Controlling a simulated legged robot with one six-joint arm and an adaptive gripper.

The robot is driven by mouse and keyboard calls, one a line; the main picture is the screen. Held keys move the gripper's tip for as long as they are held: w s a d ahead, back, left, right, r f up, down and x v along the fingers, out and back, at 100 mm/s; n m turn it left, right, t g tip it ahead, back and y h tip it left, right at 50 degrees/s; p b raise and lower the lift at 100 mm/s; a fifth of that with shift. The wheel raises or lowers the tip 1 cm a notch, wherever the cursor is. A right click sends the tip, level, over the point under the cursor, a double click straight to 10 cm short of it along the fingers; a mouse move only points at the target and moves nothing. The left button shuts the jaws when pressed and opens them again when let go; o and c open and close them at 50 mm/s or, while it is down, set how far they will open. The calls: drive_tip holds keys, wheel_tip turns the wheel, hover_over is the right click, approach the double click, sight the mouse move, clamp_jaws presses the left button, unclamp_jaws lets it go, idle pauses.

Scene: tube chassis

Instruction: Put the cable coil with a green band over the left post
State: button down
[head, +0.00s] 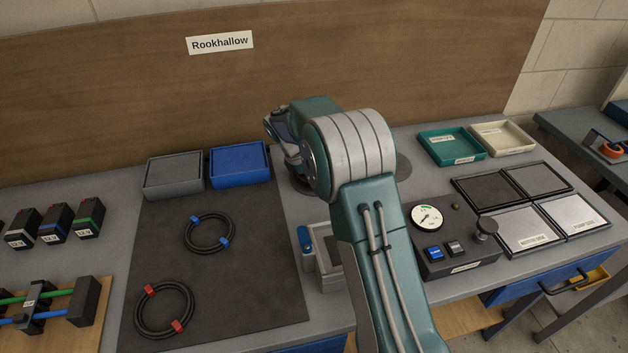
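Two black cable coils lie flat on the dark mat. One has blue bands (209,234), and the larger one nearer the front has red bands (164,310). I see no coil with a green band and cannot make out the left post. My gripper (284,145) is at the far end of my folded arm, above the bench behind the mat's right edge. My arm covers much of it, so I cannot tell whether its fingers are open or hold anything. A dark rounded shape (296,183) shows just below it, mostly hidden; I cannot tell what it is.
Grey (173,177) and blue (240,166) trays stand at the back of the dark mat (255,285). A gauge box (455,250), framed plates (525,229), and green (452,146) and cream (503,138) trays stand to the right. Small boxes (55,223) stand left. The mat's middle is mostly free.

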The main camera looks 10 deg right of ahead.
drive_tip(key=shift+f, duration=0.45)
drive_tip(key=c, duration=0.9)
unclamp_jaws()
drive_tip(key=shift+o, duration=0.2)
drive_tip(key=v, duration=1.1)
